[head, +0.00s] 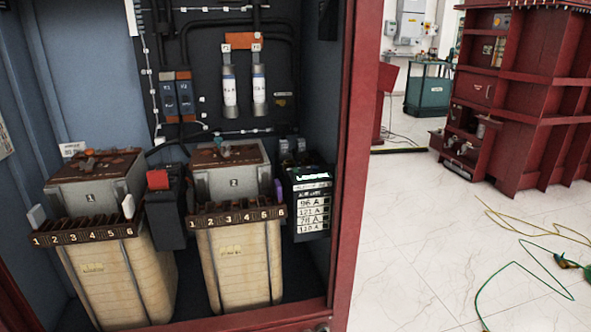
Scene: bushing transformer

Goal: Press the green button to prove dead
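I cannot make out a green button in the head view. Inside the open red-framed cabinet, a small black unit (310,205) at the right has a green-lit strip on top and a white panel with readings in A. Two transformer blocks stand on the cabinet floor, a left one (108,265) and a right one (238,260), each with a numbered terminal row. A dark box with a red top (158,180) stands between them. My gripper is not in view.
The cabinet's red frame post (357,150) stands between its inside and the open floor. Yellow and green cables (515,268) lie on the pale floor (420,250) at right. A large red cabinet (535,100) stands behind, with a teal cart (428,92) further back.

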